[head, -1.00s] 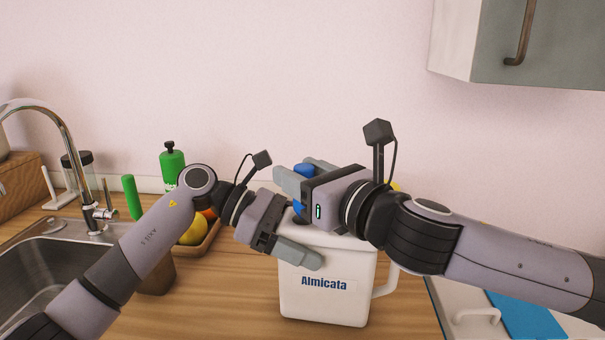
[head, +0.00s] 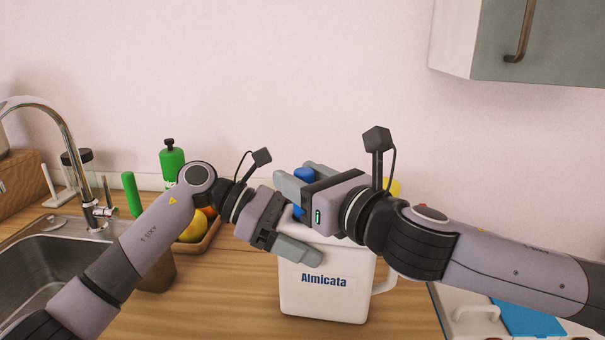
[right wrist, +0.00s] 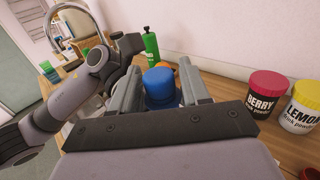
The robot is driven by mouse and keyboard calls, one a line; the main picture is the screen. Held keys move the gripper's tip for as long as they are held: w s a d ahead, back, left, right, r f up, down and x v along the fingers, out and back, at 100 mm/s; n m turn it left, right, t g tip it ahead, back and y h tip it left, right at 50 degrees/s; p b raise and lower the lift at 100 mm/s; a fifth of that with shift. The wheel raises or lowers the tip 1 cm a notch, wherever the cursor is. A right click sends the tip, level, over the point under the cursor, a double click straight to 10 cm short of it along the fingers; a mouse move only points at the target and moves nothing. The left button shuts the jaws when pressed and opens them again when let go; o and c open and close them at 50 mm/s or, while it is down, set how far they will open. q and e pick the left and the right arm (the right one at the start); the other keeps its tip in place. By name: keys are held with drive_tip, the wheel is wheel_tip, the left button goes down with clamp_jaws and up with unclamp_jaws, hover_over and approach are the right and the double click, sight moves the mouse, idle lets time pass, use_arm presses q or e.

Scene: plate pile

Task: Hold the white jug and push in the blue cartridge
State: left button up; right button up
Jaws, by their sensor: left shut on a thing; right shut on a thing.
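The white jug (head: 325,295), labelled "Almicata", stands upright on the wooden counter in the head view, its handle (head: 385,280) to the right. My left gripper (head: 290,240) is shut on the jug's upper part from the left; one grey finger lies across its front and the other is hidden. The blue cartridge (head: 304,174) is at the jug's top, partly covered by my right gripper (head: 292,183). In the right wrist view the cartridge (right wrist: 159,84) stands between the two grey fingers of my right gripper, which is shut on it. How deep it sits is hidden.
A sink (head: 50,265) with a tap (head: 70,140) is at the left. A green bottle (head: 172,162) and a fruit tray (head: 210,240) stand behind my left arm. The right wrist view shows berry (right wrist: 264,98) and lemon (right wrist: 302,110) powder jars at the right.

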drive_tip(key=shift+f, duration=0.85)
drive_tip(key=o, duration=1.2)
drive_tip(key=shift+c, duration=0.2)
drive_tip(key=shift+f, duration=0.15)
wheel_tip(320, 180, up, 18)
drive_tip(key=shift+y, duration=0.3)
